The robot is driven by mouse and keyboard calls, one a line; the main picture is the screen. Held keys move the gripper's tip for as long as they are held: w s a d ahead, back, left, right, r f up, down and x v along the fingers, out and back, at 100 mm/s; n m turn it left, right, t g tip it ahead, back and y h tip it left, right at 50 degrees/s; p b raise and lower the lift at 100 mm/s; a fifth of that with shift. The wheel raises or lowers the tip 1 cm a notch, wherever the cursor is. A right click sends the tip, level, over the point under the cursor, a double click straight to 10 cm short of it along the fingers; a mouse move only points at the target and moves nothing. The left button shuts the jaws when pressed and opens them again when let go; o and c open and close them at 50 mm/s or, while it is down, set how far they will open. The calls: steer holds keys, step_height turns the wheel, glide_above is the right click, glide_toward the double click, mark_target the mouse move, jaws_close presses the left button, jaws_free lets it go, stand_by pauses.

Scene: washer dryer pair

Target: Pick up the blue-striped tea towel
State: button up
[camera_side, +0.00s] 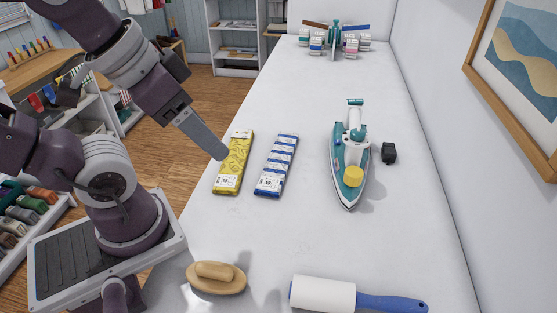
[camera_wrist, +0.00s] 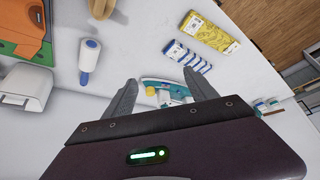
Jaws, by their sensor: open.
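The blue-striped tea towel (camera_side: 276,165) lies folded in a narrow strip on the white worktop. It is white with blue bands and also shows in the wrist view (camera_wrist: 188,57). A yellow patterned towel (camera_side: 233,163) lies just left of it in the side view. My gripper (camera_side: 221,154) is above the worktop by the yellow towel's left edge, left of the striped towel and apart from it. In the wrist view my gripper (camera_wrist: 160,79) has its two fingers spread with nothing held between them. The striped towel is beyond the right fingertip there.
A teal and white iron (camera_side: 350,160) stands right of the towels, with a small black block (camera_side: 389,152) beside it. A lint roller (camera_side: 355,297) and a tan oval brush or soap dish (camera_side: 216,277) lie at the front. A rack (camera_side: 335,40) stands at the back.

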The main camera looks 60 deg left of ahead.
steer(key=shift+o, duration=0.9)
